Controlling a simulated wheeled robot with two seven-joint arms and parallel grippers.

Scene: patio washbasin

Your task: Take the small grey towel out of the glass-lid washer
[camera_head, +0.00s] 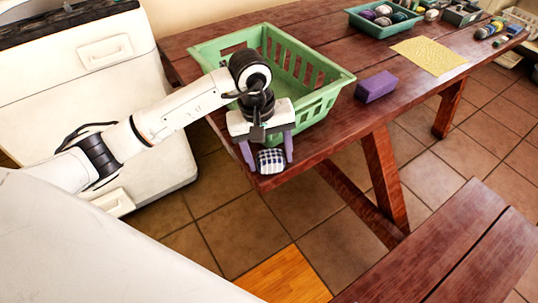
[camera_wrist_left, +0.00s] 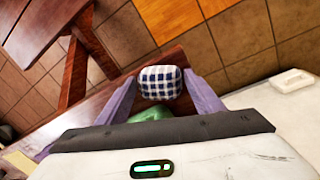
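No grey towel and no glass lid can be made out in either view. A white appliance (camera_head: 100,70) with a dark top edge stands at the left; whether it is the washer I cannot tell. My left gripper (camera_head: 266,158) points down at the near end of the table, beside the green basket. Its purple fingers are spread. A small blue-and-white checked bundle (camera_head: 271,161) lies at the table edge between the fingertips. My right gripper is out of view.
The green basket (camera_head: 335,88) stands on the wooden table (camera_head: 330,140). A purple block (camera_head: 376,87), a yellow cloth (camera_head: 430,55) and a teal tray (camera_head: 355,17) of round items lie farther right. A bench (camera_head: 460,250) stands at the lower right. Tiled floor lies between.

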